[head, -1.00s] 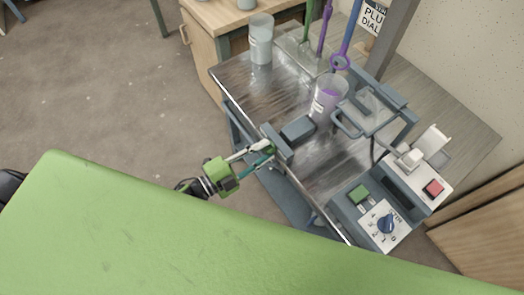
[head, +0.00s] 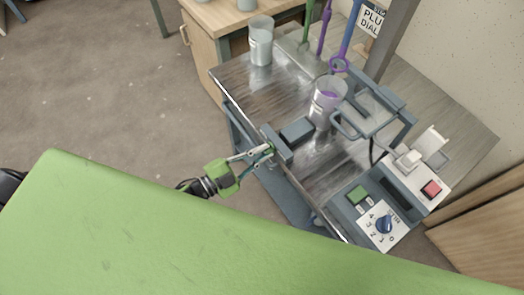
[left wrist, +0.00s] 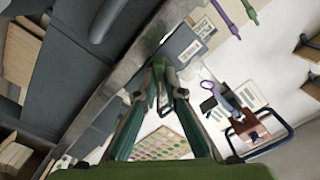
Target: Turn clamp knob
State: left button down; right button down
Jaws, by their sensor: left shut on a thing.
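The grey clamp (head: 276,144) sits at the near left edge of the metal cart top, with a dark grey block (head: 297,130) behind its upright plate. My left gripper (head: 267,150) reaches the outer face of that plate from the left. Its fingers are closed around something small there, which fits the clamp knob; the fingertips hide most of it. In the left wrist view the fingers (left wrist: 162,75) come together at the cart's edge, and the knob is not clear between them. My right gripper does not show.
A control box with a blue dial (head: 385,224), green button (head: 358,195) and red button (head: 432,188) is at the right. A grey frame (head: 372,112) stands beside the purple bucket. Another bucket (head: 261,42) is at the back. My green body fills the lower left.

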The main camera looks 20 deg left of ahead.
pick_arm(q)
jog(key=n+p, duration=0.1)
jog(key=n, duration=0.3)
jog(key=shift+n, duration=0.3)
jog(key=shift+w+a+n+b, duration=0.15)
jog(key=shift+n+b, duration=0.1)
jog(key=shift+n, duration=3.75)
jog(key=shift+w+a+n+b, duration=0.1)
jog(key=shift+n+b, duration=0.15)
jog(key=shift+n, duration=3.75)
jog(key=c, duration=2.1)
grip_release()
jog(key=shift+c, duration=0.2)
jog(key=shift+s, duration=0.1)
